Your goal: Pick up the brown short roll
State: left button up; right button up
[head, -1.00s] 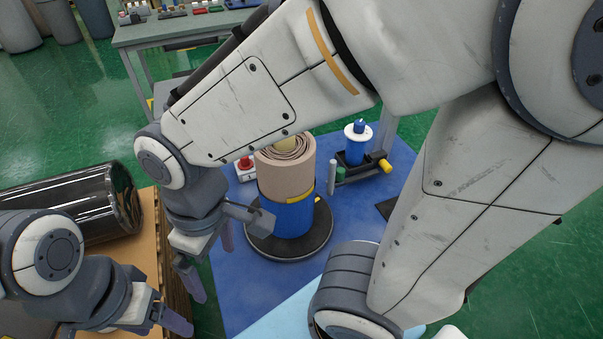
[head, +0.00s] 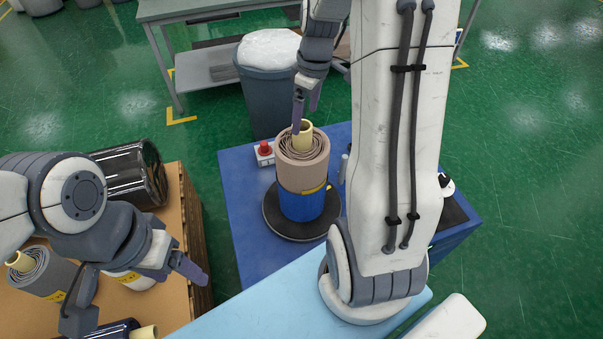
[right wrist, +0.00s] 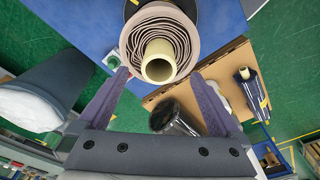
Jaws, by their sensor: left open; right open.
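The brown roll (head: 301,150) stands upright on a round black disc (head: 272,222) on the blue table. Its lower part is blue with a yellow mark, and a pale yellow core (head: 303,134) sticks up from its top. My right gripper (head: 304,119) is open above the roll, fingers pointing down near the core. In the right wrist view, the roll's coiled end (right wrist: 150,42) and core lie between and beyond the spread fingertips (right wrist: 160,78); nothing is held. My left gripper (head: 140,302) is open over the left pallet, away from the brown roll.
A red button box (head: 264,152) sits left of the brown roll. A grey bin (head: 267,85) with a white top stands behind the table. The left pallet (head: 180,205) carries a shiny black roll (head: 135,172), a grey roll (head: 48,272) and others. My right upper arm hides the table's right side.

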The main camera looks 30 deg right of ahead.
aim_at(302, 129)
jog(key=f, duration=0.1)
jog(key=f+p, duration=0.1)
jog(key=f, duration=0.1)
jog(key=f+p, duration=0.1)
jog(key=f, duration=0.1)
jog(key=shift+w+a+f, duration=0.2)
jog(key=shift+w+f, duration=0.05)
jog(key=shift+w, duration=0.15)
jog(key=shift+f, duration=0.25)
jog(key=shift+w, duration=0.1)
grip_shut()
